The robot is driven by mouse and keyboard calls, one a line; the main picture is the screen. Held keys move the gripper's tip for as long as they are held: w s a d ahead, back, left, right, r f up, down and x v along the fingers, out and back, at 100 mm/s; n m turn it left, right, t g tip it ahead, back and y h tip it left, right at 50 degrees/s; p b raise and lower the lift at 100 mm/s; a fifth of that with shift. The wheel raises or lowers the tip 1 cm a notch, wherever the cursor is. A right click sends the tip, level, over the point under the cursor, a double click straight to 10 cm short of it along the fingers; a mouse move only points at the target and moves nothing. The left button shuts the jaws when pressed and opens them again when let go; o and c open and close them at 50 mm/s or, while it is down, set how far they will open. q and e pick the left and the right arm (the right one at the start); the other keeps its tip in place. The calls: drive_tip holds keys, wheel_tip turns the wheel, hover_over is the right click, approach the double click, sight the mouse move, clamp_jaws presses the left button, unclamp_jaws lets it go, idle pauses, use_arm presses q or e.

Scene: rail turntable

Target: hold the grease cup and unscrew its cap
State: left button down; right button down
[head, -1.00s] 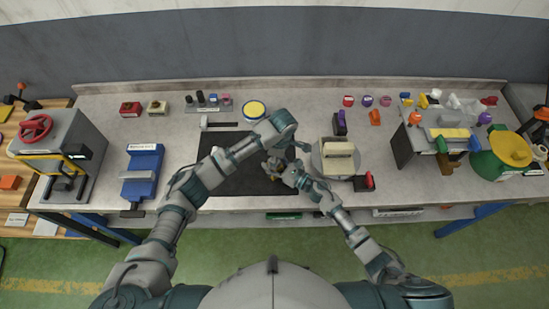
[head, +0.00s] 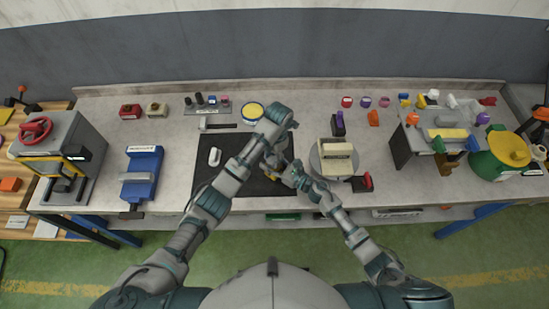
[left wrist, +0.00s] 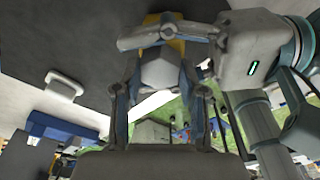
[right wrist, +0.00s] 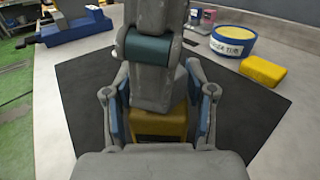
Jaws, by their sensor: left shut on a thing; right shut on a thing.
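The grease cup shows as a yellow body (right wrist: 160,125) between my right gripper's fingers in the right wrist view. In the left wrist view, a grey faceted cap (left wrist: 160,70) sits between my left gripper's fingers, with yellow beyond it. My left gripper (left wrist: 165,100) is shut on the cap. My right gripper (right wrist: 160,110) is shut on the body. The two grippers meet over the dark mat (head: 235,180) in the head view, where my arms mostly hide the cup. I cannot tell whether the cap is separate from the body.
A white rounded piece (head: 214,157) lies on the mat. A yellow-topped tin (head: 252,111) stands behind it, with a yellow block (right wrist: 263,70) beside it in the right wrist view. A round turntable (head: 315,165) stands right of the grippers, a blue vise (head: 142,172) to the left.

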use_arm(q)
drive_tip(key=c, duration=0.6)
unclamp_jaws()
drive_tip(key=shift+w+a+f, duration=0.15)
drive_tip(key=shift+w+a, duration=0.1)
drive_tip(key=shift+w, duration=0.25)
drive_tip(key=shift+o, duration=0.6)
drive_tip(key=shift+s, duration=0.15)
drive_tip(key=m, duration=0.5)
drive_tip(key=shift+s+d+m+t, duration=0.2)
drive_tip(key=shift+s+m+t, duration=0.05)
drive_tip(key=shift+m+t, duration=0.15)
drive_tip(key=m, duration=0.6)
drive_tip(key=shift+s+d+t, duration=0.1)
drive_tip(key=shift+s+t, duration=0.15)
drive_tip(key=shift+t, duration=0.15)
drive_tip(key=m, duration=0.5)
drive_tip(key=shift+s+m, duration=0.25)
drive_tip(key=shift+m, duration=0.15)
drive_tip(key=m, duration=0.4)
drive_tip(key=m+h, duration=0.1)
drive_tip(key=m, duration=0.1)
drive_tip(key=shift+s+a+t, duration=0.2)
drive_tip(key=shift+s+t, duration=0.05)
drive_tip(key=shift+t, duration=0.15)
